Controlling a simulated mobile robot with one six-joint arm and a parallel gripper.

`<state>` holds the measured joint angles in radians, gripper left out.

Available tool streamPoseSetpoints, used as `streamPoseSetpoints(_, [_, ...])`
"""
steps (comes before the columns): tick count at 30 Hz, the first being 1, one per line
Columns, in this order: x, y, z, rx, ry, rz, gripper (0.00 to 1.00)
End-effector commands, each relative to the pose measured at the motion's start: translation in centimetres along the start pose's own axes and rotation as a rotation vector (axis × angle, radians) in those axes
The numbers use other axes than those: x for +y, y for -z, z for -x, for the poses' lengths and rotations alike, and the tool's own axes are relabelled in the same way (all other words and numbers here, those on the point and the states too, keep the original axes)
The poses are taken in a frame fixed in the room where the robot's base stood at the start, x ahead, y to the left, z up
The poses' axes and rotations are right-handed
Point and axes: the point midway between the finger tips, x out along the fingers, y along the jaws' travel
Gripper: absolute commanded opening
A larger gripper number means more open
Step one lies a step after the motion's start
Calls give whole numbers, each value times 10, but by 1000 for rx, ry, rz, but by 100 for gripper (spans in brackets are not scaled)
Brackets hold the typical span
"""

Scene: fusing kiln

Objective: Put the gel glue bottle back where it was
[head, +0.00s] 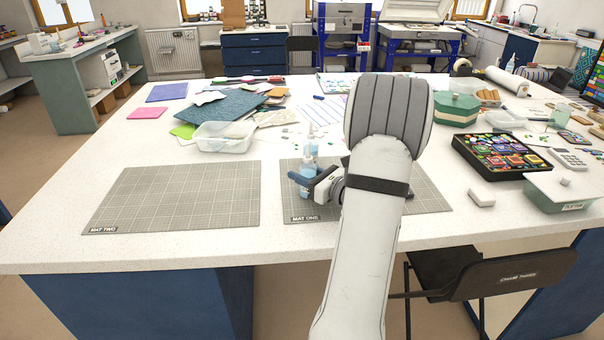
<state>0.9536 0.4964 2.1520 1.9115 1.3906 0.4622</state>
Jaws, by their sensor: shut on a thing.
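The gel glue bottle (309,149) is a small pale blue, see-through bottle with a pointed nozzle at its top. It stands upright over the left part of the grey mat labelled MAT ONE (292,203). My gripper (306,183), with dark blue fingers, reaches in from the right and is shut on the bottle's lower body. The fingers hide part of the bottle. I cannot tell whether its base touches the mat. My arm covers the middle of this mat.
An empty grey mat labelled MAT TWO (170,200) lies to the left. A clear tub (224,137) and glass sheets (222,112) lie behind. At the right are a black tray (463,160) of coloured pieces, a white block (481,197) and a lidded box (563,190). A black chair (490,275) stands in front.

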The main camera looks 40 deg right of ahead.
Motion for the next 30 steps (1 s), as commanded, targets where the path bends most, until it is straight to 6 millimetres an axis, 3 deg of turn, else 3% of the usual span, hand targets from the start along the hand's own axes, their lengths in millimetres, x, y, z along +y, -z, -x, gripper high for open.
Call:
streamPoseSetpoints(1, [0, 4, 0, 0, 0, 0, 34])
streamPoseSetpoints(2, [0, 2, 0, 0, 0, 0, 44])
streamPoseSetpoints(3, [0, 2, 0, 0, 0, 0, 47])
streamPoseSetpoints(9, [0, 2, 0, 0, -1, 0, 63])
streamPoseSetpoints(19, [0, -4, 0, 0, -1, 0, 63])
streamPoseSetpoints(23, [-1, -1, 20, 1, 3, 1, 63])
streamPoseSetpoints(30, [-1, -1, 74, 0, 5, 0, 63])
